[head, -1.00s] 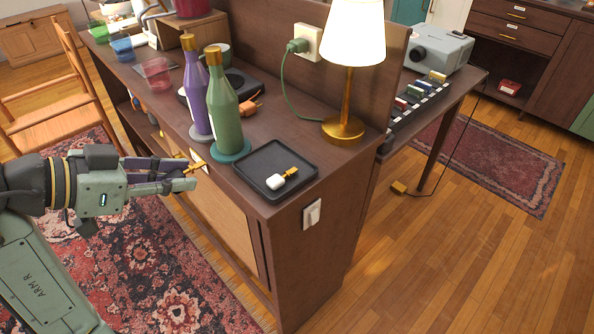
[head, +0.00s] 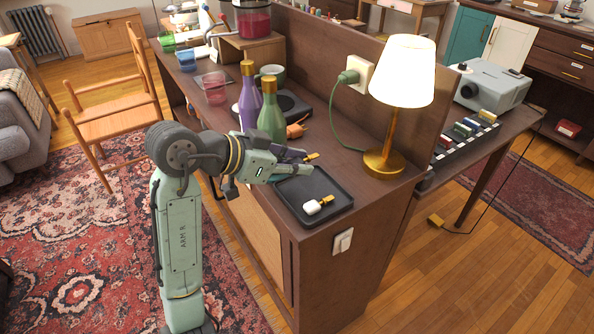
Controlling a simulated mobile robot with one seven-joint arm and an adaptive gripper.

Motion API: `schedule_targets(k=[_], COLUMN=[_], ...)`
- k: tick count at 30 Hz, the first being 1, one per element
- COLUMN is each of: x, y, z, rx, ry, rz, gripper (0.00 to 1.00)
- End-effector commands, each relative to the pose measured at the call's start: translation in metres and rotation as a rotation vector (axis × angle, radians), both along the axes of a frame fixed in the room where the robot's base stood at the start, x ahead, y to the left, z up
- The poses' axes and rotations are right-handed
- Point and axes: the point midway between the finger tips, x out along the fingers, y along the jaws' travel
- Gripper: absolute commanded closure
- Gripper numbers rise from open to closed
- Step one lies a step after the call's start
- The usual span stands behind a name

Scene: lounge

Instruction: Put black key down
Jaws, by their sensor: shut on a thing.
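My gripper (head: 306,163) is shut on a key and holds it over the back left part of the dark tray (head: 339,212). Only the key's gold shaft (head: 312,156) shows clearly, pointing right past the fingertips. Its head is hidden between the fingers, so I cannot see its black colour. A second key with a white head (head: 313,207) and a gold shaft lies on the tray, nearer the front. The held key looks above the tray and apart from the white key.
A green bottle (head: 271,118) and a purple bottle (head: 249,100) stand just behind my gripper. A lamp (head: 384,163) with a gold base stands right of the tray, near a socket with a green cord. The tray's right part is bare.

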Motion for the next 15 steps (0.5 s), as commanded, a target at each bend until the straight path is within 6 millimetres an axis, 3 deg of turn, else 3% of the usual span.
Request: schedule_targets(k=[9, 15], x=[0.002, 0.003], y=[-0.002, -0.002], z=[-0.030, -0.036], rx=[-0.005, 0.000], ry=[0.003, 0.001], rz=[0.003, 0.001], gripper=[1.00, 1.00])
